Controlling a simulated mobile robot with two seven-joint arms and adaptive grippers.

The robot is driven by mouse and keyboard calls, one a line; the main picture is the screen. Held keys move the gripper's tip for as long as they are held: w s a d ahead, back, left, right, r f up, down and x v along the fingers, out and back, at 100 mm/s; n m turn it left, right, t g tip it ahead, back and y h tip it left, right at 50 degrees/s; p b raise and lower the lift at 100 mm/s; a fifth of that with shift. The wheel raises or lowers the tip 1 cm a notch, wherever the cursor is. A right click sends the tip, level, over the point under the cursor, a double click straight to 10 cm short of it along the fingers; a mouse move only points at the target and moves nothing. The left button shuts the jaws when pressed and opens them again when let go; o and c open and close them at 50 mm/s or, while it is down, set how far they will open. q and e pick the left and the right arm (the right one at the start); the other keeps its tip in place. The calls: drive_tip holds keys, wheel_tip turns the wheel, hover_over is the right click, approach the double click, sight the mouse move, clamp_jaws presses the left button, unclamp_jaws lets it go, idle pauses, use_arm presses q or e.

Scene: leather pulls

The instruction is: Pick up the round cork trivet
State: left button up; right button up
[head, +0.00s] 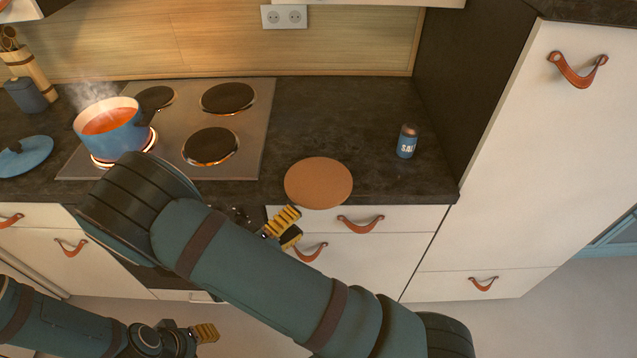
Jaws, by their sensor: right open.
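The round cork trivet (319,182) is a flat brown disc lying on the dark countertop. Its near edge reaches the counter's front edge and appears to overhang it slightly. My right gripper (287,228), with yellow ribbed fingers, is open and empty. It shows just below and left of the trivet, in front of the drawers, and does not appear to touch it. My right forearm hides part of the gripper's body. My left gripper (206,333) is low at the bottom left, far from the trivet; its jaw opening is unclear.
A steaming blue pot (110,130) sits on a glowing burner of the hob (252,110). A blue shaker (407,141) stands right of the trivet. A blue lid (25,155) lies far left. A tall white cabinet (540,150) bounds the counter's right side.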

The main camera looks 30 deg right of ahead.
sight(313, 204)
drive_tip(key=shift+r+b+x, duration=0.2)
drive_tip(key=shift+b+x, duration=0.05)
drive_tip(key=shift+x, duration=1.8)
drive_tip(key=shift+r+b+x, duration=0.2)
drive_tip(key=shift+b+x, duration=0.05)
drive_tip(key=shift+x, duration=1.8)
drive_tip(key=shift+o, duration=0.2)
drive_tip(key=shift+w, duration=0.2)
drive_tip(key=shift+a, duration=0.1)
clamp_jaws()
